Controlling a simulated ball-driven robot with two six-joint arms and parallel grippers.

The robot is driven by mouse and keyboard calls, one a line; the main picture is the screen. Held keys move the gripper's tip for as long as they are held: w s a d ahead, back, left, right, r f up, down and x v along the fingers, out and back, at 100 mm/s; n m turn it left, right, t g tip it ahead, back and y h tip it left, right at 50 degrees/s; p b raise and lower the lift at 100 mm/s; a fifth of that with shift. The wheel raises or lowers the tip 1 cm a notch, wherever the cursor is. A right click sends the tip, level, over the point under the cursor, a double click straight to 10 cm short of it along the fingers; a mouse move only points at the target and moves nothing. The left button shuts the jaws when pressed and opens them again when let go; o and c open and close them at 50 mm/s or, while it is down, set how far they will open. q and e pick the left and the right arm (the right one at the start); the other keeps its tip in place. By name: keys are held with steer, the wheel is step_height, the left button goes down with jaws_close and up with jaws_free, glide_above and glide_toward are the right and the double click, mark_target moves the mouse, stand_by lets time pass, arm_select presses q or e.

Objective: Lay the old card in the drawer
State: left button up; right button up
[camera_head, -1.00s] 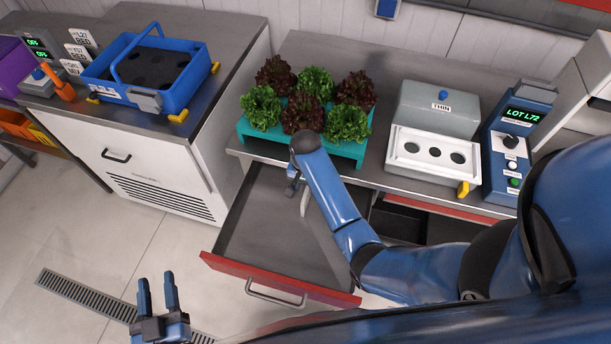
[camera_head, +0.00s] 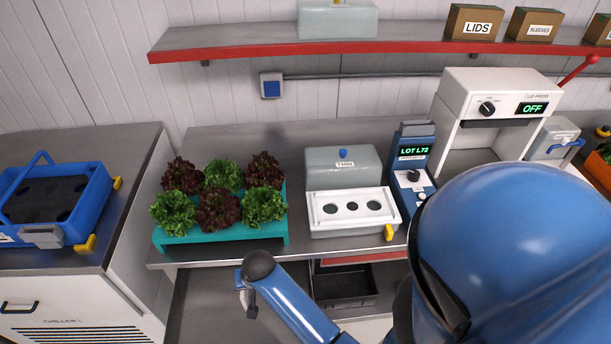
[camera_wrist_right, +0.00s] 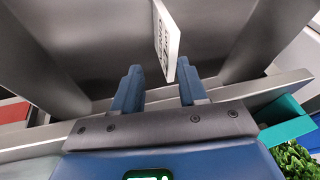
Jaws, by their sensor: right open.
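The white card (camera_wrist_right: 166,40) with dark print shows in the right wrist view, tilted nearly edge-on, just beyond my right fingertips. It appears clear of both fingers; whether it touches the drawer floor I cannot tell. My right gripper (camera_wrist_right: 158,68) is open, its two blue fingers apart. In the head view the right gripper (camera_head: 246,296) hangs over the open drawer (camera_head: 197,305), below the counter's front edge. The drawer's grey inside also fills the right wrist view (camera_wrist_right: 95,35). The drawer's front is out of the head view. My left gripper is not in view.
A teal tray (camera_head: 222,237) of several lettuces stands on the counter above the drawer. Right of it are the THIN box (camera_head: 342,165) and the LOT L72 device (camera_head: 412,170). A blue crate (camera_head: 90,205) sits on the chiller at left. A dark bin (camera_head: 345,288) lies under the counter.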

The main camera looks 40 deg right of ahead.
steer(key=s+d+r+n+t, duration=0.2)
steer(key=s+r+t, duration=0.1)
steer(key=s+t, duration=0.4)
steer(key=s+d+r+n+t, duration=0.2)
steer(key=s+r+t, duration=0.4)
steer(key=s+r, duration=0.7)
step_height(320, 180, up, 3)
steer(key=shift+s+f+n, duration=0.1)
steer(key=shift+s+n, duration=0.05)
steer(key=shift+n, duration=0.45)
